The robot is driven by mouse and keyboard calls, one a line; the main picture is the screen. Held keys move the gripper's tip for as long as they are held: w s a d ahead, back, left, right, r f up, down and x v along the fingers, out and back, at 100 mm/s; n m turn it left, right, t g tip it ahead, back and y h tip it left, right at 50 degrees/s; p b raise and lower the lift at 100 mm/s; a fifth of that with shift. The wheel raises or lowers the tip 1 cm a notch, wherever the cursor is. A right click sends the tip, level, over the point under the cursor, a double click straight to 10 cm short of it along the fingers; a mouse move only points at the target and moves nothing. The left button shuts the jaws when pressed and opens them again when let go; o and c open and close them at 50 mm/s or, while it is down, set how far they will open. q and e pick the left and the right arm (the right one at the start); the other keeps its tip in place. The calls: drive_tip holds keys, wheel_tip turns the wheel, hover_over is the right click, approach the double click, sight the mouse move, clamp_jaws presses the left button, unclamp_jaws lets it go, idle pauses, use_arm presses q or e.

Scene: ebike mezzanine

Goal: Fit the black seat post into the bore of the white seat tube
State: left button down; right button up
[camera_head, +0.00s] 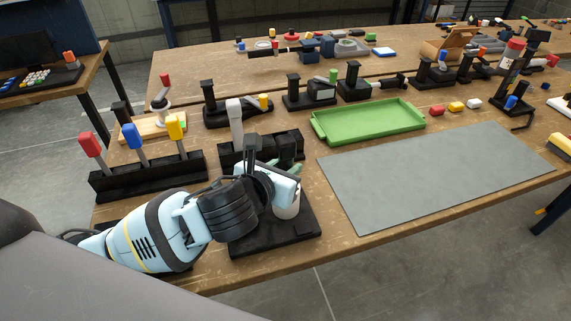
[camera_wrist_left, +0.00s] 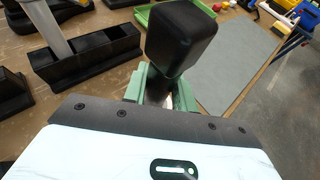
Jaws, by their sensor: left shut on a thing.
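My left gripper (camera_head: 286,172) is shut on the black seat post, with its green fingers around the post's shaft. The post's blocky black head (camera_wrist_left: 182,38) sticks up above the fingers (camera_wrist_left: 161,88) in the left wrist view, and also shows in the head view (camera_head: 288,150). The white seat tube (camera_head: 287,210) stands upright on a black base plate (camera_head: 252,241), directly below the gripper. The gripper hides the tube's top and the post's lower end, so I cannot tell whether the post is in the bore. My right gripper is not in view.
A black holder (camera_head: 228,160) with a white-handled part (camera_head: 235,118) stands just behind the gripper. A black rack (camera_head: 150,178) with red, blue and yellow handles stands at left. A green tray (camera_head: 368,135) and a clear grey mat (camera_head: 430,175) lie to the right.

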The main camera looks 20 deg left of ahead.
use_arm(q)
drive_tip(key=shift+f, duration=0.9)
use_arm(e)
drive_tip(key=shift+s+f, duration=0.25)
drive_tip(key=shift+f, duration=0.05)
use_arm(q)
drive_tip(key=c, duration=1.1)
unclamp_jaws()
drive_tip(key=shift+o, duration=0.2)
drive_tip(key=shift+f, duration=0.1)
drive_tip(key=v, duration=0.8)
drive_tip(key=shift+p, duration=0.3)
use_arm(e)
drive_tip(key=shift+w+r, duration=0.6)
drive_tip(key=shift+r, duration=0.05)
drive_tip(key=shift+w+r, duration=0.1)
